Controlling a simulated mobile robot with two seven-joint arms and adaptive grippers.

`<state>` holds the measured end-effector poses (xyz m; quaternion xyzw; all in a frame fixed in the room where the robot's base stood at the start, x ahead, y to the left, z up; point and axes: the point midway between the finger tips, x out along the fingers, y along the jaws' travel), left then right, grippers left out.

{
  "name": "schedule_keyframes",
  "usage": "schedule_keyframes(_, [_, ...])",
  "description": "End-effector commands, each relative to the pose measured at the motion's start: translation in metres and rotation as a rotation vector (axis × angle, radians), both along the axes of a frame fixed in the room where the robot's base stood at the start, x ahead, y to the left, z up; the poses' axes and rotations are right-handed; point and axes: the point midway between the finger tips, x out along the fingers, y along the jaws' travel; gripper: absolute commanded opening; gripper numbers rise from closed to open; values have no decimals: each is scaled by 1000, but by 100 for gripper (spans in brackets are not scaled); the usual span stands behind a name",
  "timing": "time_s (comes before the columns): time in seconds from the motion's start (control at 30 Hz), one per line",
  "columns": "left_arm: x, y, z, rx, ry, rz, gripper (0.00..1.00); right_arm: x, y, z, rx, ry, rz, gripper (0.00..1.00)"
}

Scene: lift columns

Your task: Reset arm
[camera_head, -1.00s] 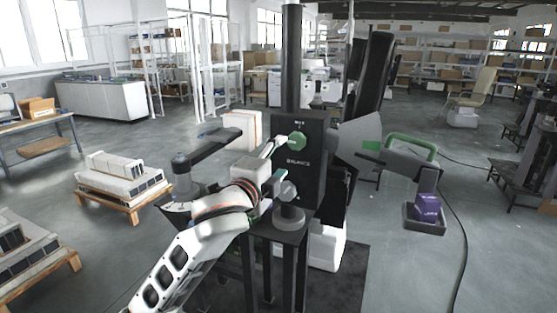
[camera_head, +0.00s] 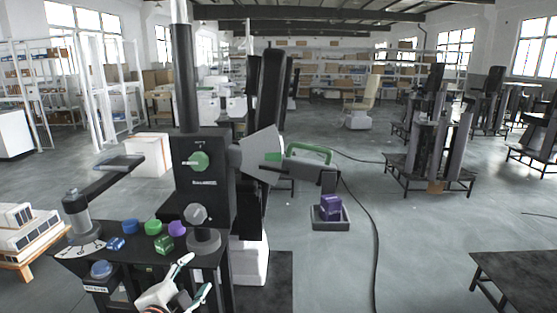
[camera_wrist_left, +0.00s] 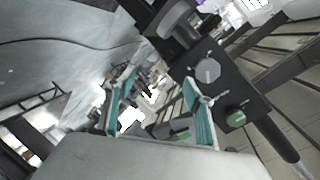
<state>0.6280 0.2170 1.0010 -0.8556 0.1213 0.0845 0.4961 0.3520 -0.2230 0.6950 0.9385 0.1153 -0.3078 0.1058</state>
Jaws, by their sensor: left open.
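My left gripper (camera_head: 192,283) is at the bottom of the head view, in front of the black bench. Its fingers are apart and nothing is between them. In the left wrist view its two teal-lined fingers (camera_wrist_left: 160,106) also stand apart and empty. The black lift column (camera_head: 205,150) carries a green knob (camera_head: 197,161) and a grey knob (camera_head: 195,214). A small grey tray (camera_head: 344,221) with purple blocks (camera_head: 331,205) hangs below that arm. My right gripper is not in view.
Blue, green and purple pieces lie on the black bench top (camera_head: 130,236). A dark lever arm (camera_head: 112,178) stands at its left. Pallets with white blocks (camera_head: 25,228) are at far left.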

Motion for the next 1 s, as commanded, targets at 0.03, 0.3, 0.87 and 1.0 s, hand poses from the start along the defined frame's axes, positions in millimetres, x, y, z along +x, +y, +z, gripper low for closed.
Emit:
schedule_keyframes(0.03, [-17, -1, -38, -63, 56, 13, 53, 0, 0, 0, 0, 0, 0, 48])
schedule_keyframes(0.3, [-123, -1, -191, -405, 280, 128, 53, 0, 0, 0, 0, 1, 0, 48])
schedule_keyframes(0.87, [-278, 7, -307, -724, 476, 332, 53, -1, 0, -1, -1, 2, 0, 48])
schedule_keyframes(1.0, [-277, 7, -306, -722, 475, 332, 53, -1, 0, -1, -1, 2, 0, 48])
